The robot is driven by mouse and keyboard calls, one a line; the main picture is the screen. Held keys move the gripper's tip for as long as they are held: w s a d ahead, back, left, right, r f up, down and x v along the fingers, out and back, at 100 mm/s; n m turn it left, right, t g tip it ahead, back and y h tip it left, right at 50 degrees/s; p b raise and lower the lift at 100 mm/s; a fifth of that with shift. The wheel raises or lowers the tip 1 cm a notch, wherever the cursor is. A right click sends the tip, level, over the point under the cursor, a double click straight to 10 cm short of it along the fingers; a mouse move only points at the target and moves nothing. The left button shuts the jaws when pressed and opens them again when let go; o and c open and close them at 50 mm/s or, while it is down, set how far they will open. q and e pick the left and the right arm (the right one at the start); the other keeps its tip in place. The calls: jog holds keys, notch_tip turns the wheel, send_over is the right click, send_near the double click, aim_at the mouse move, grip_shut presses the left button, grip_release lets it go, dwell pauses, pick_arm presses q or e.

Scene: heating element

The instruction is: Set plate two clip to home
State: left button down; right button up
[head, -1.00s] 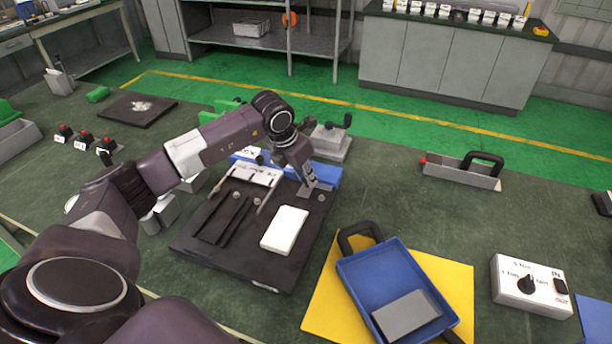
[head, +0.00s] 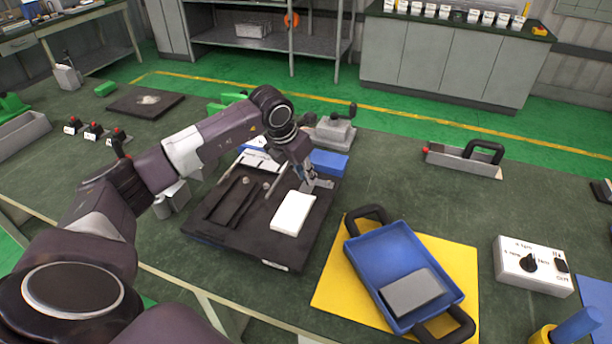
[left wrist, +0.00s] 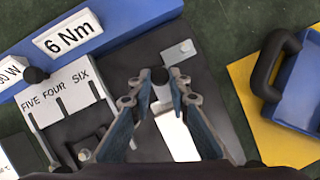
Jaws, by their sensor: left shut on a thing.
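A black fixture plate (head: 225,237) lies on the bench, with a white block (head: 293,213) on its right part. My left gripper (head: 318,184) is over its far right corner. In the left wrist view my left gripper (left wrist: 160,84) has its fingertips closed around a small dark round knob (left wrist: 160,75), which appears to belong to the plate two clip. A grey metal strip with a hole (left wrist: 180,51) lies just beyond the fingertips. The white block (left wrist: 178,136) is partly hidden between the fingers. My right gripper is not in view.
A slotted plate marked FIVE FOUR SIX (left wrist: 62,95) and a blue rail with a 6 Nm label (left wrist: 115,26) border the fixture. A blue tray (head: 362,258) stands on a yellow mat (head: 330,285) at right. A white switch box (head: 533,266) is farther right.

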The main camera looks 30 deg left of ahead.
pick_arm(q)
jog(key=c, duration=1.8)
grip_release()
jog(key=shift+d+f, duration=0.1)
jog(key=shift+f, duration=0.05)
jog(key=shift+r, duration=0.2)
jog(key=v, duration=1.1)
jog(key=shift+r, duration=0.3)
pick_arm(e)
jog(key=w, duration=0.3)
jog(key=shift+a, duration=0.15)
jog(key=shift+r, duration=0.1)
